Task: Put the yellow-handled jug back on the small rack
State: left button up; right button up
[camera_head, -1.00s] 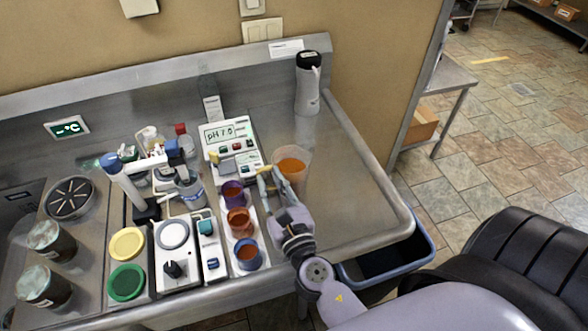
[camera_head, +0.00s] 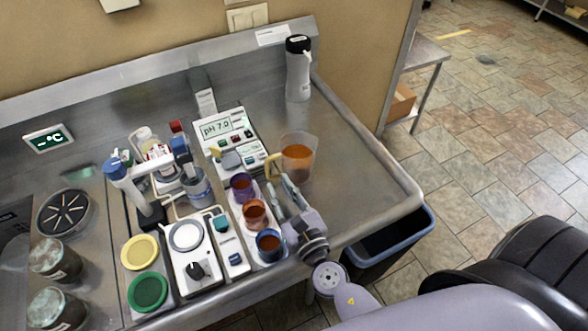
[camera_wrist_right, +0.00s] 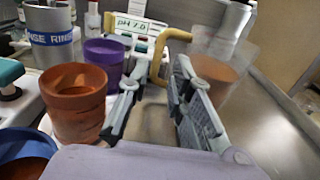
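The clear jug (camera_head: 298,160) with orange liquid and a yellow handle (camera_head: 273,166) stands upright on the steel bench, right of the pH meter. Its handle (camera_wrist_right: 168,42) also shows in the right wrist view, facing my gripper. My right gripper (camera_head: 282,184) is open and empty in front of the jug, with its fingertips short of the handle. In the wrist view the handle lies beyond the gap between the fingers (camera_wrist_right: 160,72). A narrow white holder (camera_head: 256,258) carries purple, orange and blue cups left of the gripper; I cannot tell whether it is the small rack.
The pH meter (camera_head: 222,128) stands behind the cups. A grey bottle (camera_head: 298,72) with a black top stands at the back right. Bare bench (camera_head: 355,170) lies right of the jug. A blue-rimmed bin (camera_head: 400,240) is below the bench's right edge.

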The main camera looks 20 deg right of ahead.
aim_at(269, 170)
jog(key=shift+w+a+p, duration=0.1)
jog(key=shift+w+p, duration=0.4)
jog(key=shift+w, duration=0.5)
jog(key=w+p, duration=0.1)
jog(key=w, duration=0.3)
jog(key=shift+w+a+p, duration=0.1)
jog(key=shift+w+p, duration=0.2)
jog(key=shift+w, duration=0.1)
jog(key=shift+w+f, duration=0.1)
jog(key=shift+w, duration=0.35)
jog(key=shift+s, duration=0.1)
jog(key=shift+c, duration=0.6)
pick_arm(q)
jog(key=shift+w+a+r, duration=0.3)
jog(key=shift+r, duration=0.25)
jog(key=shift+w+a+r, duration=0.25)
jog(key=shift+a+r, duration=0.05)
jog(key=shift+r, duration=0.2)
pick_arm(e)
grip_shut()
